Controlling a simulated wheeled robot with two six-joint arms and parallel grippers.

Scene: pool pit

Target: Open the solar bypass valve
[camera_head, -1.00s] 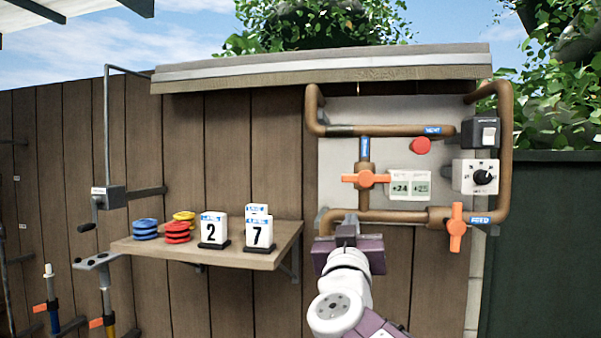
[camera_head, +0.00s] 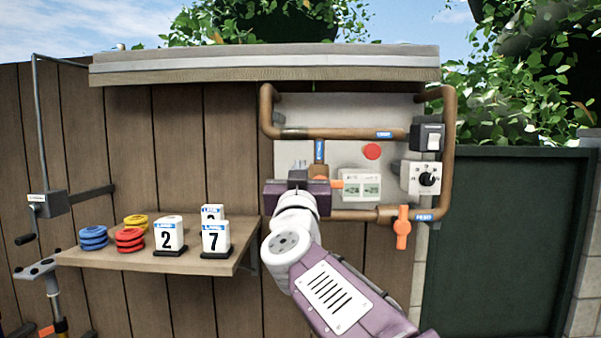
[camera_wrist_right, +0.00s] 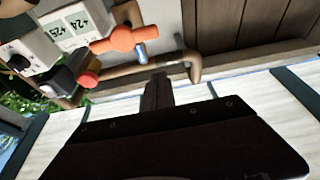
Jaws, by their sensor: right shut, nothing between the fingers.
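An orange valve handle (camera_head: 337,184) sits crosswise on the vertical pipe with a blue label (camera_head: 319,151). My right gripper (camera_head: 298,178) is in front of its left part and hides it. In the right wrist view the orange handle (camera_wrist_right: 124,39) lies beyond and to the left of my right gripper's shut, empty fingers (camera_wrist_right: 157,82). A gap shows between them there; contact cannot be told in the head view. A second orange handle (camera_head: 402,227) stands upright on the lower pipe at the right. My left gripper is not in view.
Temperature displays (camera_head: 360,184), a red button (camera_head: 372,152), a switch box (camera_head: 427,137) and a dial (camera_head: 421,179) are close right of the handle. Copper pipes (camera_head: 448,150) frame the panel. A shelf (camera_head: 185,262) with discs and number blocks juts out left.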

